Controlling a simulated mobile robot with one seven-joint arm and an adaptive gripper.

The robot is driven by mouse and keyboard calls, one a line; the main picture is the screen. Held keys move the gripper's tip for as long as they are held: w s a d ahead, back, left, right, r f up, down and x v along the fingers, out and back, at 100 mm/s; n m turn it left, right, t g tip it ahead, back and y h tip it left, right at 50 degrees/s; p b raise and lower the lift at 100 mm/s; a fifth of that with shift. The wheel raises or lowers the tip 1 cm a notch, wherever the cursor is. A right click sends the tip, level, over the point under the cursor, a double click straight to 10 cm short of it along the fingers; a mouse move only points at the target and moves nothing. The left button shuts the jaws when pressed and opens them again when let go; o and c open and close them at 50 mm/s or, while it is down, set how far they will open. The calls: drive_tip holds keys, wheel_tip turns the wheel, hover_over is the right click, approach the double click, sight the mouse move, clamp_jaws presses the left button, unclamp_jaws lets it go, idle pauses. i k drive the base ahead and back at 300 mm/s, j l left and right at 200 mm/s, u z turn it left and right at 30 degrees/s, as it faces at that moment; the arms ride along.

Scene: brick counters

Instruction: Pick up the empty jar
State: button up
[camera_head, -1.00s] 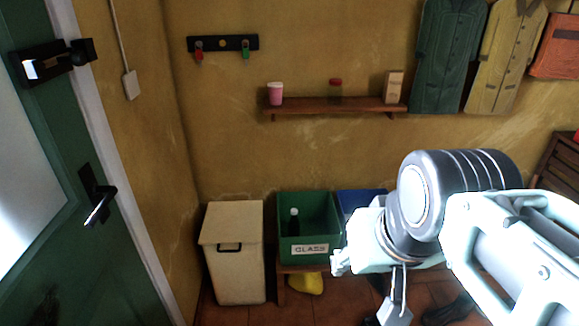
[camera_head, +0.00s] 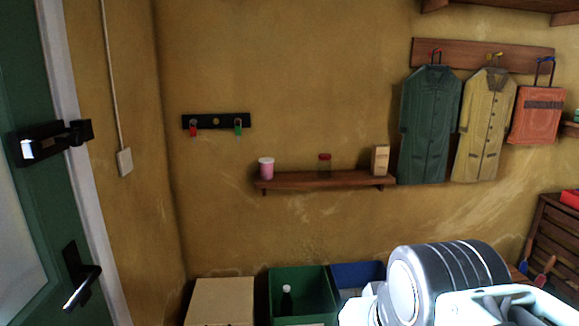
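A small clear jar with a red lid (camera_head: 324,165) stands upright on the wooden wall shelf (camera_head: 290,183), about mid-shelf. It looks see-through, and I cannot make out anything inside. A pink cup with a white top (camera_head: 266,168) stands to its left and a tan carton (camera_head: 380,160) to its right. My arm reaches in at the lower right, well below the shelf and apart from the jar. My gripper's fingers are out of the picture below the bottom edge.
Below the shelf stand a cream bin (camera_head: 222,300), a green bin (camera_head: 300,290) with a dark bottle in it, and a blue bin (camera_head: 357,275). Coats (camera_head: 430,125) hang at right. A green door (camera_head: 100,230) is at left. The wall before the shelf is clear.

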sight(324, 171)
drive_tip(key=i+j+z, duration=0.2)
drive_tip(key=i, duration=0.65)
